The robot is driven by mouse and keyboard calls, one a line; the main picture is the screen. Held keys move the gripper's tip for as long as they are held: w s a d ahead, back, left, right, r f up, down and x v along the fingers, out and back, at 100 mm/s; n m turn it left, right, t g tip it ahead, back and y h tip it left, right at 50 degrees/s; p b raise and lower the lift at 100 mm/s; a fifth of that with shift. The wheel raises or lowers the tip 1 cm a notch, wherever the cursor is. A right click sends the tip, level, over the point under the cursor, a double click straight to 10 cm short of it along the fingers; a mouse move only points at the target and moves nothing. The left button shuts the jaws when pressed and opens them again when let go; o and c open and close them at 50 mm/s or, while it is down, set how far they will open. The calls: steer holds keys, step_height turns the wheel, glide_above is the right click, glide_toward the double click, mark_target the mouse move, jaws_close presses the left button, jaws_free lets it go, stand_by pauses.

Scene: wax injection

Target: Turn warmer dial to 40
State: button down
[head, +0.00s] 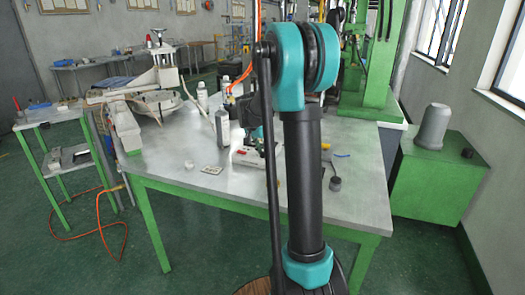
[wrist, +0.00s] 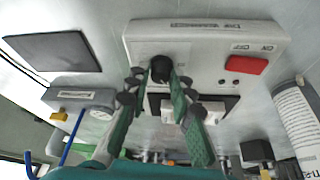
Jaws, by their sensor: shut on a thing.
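The warmer (wrist: 209,40) is a pale box with a label strip along its edge, seen in the wrist view. Its black round dial (wrist: 160,66) is on the front panel, left of a red switch (wrist: 246,64) marked ON and OFF. My gripper (wrist: 160,78) has its two green finger pads on either side of the dial, shut on it. The dial's pointer and scale numbers are too small or hidden, so I cannot tell its setting. In the head view the pale box on the table (head: 248,158) is partly hidden behind my arm, and my gripper is hidden there.
A grey spray can (head: 222,128) and white bottles stand on the metal table (head: 185,165). In the wrist view a white printed cylinder (wrist: 298,115) is to the right, and a grey box with a gauge (wrist: 82,98) is to the left. The table's front left is mostly clear.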

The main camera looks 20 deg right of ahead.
stand_by(0.3)
steer(key=c, duration=1.3)
jaws_free()
steer(key=v, duration=1.2)
